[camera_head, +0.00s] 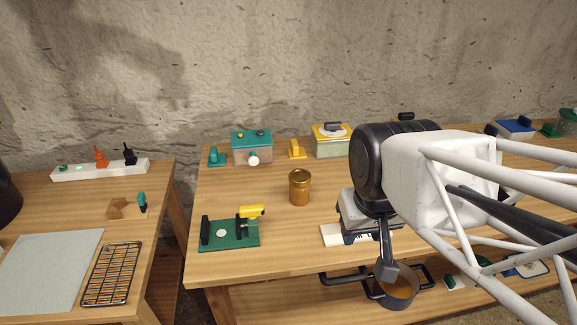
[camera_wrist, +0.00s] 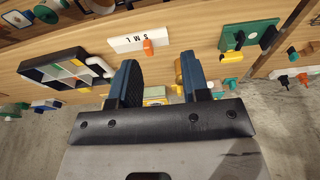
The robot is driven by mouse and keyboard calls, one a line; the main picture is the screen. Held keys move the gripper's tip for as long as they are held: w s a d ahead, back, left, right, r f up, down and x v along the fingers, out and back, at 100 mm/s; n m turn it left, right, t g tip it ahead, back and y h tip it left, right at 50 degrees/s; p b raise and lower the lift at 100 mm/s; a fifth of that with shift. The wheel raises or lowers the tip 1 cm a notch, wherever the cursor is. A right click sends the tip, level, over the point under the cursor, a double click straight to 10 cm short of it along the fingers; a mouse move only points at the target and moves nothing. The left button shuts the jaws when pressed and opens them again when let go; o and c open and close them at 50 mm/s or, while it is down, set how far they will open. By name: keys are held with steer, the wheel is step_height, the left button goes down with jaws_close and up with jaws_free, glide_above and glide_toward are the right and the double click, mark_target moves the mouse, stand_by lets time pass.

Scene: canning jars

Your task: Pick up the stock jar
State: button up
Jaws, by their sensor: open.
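An amber jar with a gold lid (camera_head: 299,188), which I take to be the stock jar, stands upright on the middle wooden table in the head view. In the wrist view a sliver of gold (camera_wrist: 178,70) beside the right finger may be this jar, mostly hidden. My gripper (camera_head: 387,271) is to the right of the jar and nearer the camera, apart from it. In the wrist view my gripper (camera_wrist: 162,72) has its two fingers spread, with nothing held between them.
A green board with a yellow-topped clamp (camera_head: 232,232) lies in front-left of the jar. Teal (camera_head: 251,148) and yellow-topped (camera_head: 331,140) boxes stand behind it. A pot (camera_head: 400,292) with orange-brown contents is below my gripper. A gap separates the left table (camera_head: 60,190). Bare wood surrounds the jar.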

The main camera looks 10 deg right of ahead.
steer(key=o, duration=1.1)
steer(key=shift+w, duration=0.1)
steer(key=m+t+h, duration=0.1)
steer(key=m+t, duration=0.1)
steer(key=t, duration=0.8)
glide_toward(300, 175)
steer(key=shift+w+a+f+t+h, duration=0.25)
steer(key=shift+w+f+t+h, duration=0.15)
steer(key=shift+w+f+h, duration=0.3)
steer(key=shift+w, duration=0.15)
steer(key=shift+x, duration=1.15)
